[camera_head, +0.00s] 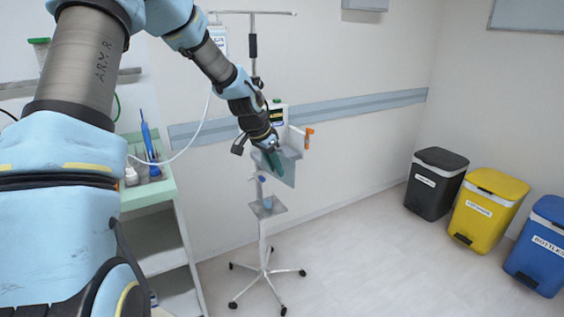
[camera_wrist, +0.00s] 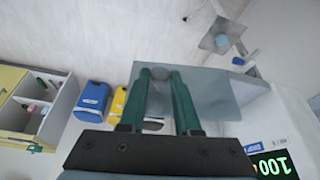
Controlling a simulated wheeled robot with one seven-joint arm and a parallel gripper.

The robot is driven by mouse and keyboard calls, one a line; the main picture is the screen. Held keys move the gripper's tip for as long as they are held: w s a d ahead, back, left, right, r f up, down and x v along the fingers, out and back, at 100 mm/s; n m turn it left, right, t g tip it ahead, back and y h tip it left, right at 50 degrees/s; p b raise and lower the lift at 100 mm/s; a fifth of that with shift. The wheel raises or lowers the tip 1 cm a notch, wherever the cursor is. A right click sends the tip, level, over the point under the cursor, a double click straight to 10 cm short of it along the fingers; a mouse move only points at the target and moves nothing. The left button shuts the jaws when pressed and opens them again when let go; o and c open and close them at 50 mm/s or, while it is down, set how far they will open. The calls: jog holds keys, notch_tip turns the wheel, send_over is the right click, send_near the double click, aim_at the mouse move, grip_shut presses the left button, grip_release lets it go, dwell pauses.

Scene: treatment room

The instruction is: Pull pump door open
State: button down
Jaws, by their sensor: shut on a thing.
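The pump (camera_head: 278,116) is a white box with a lit display, mounted on a wheeled drip stand (camera_head: 263,238). In the wrist view its display (camera_wrist: 272,166) reads 100. The pump door (camera_head: 288,174) is a flat grey panel standing out at an angle from the pump body. It also shows in the wrist view (camera_wrist: 215,92), beside my fingers. My wrist hides part of the pump.
A black bin (camera_head: 436,184), a yellow bin (camera_head: 487,208) and a blue bin (camera_head: 539,245) stand along the right wall. A green-topped trolley (camera_head: 150,192) with bottles stands at the left. Open floor lies between stand and bins.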

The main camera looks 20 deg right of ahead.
jog(key=shift+a+m+p, duration=0.45)
jog(key=shift+a+m, duration=0.25)
jog(key=shift+m, duration=0.1)
jog(key=c, duration=0.6)
grip_release()
jog(key=shift+c, duration=0.2)
jog(key=shift+a, duration=0.1)
jog(key=w+b+v, duration=0.1)
jog(key=b+v, duration=0.1)
jog(key=v, duration=0.8)
jog(key=shift+s+r, duration=0.3)
jog(key=shift+r, duration=0.1)
jog(key=shift+a, duration=0.15)
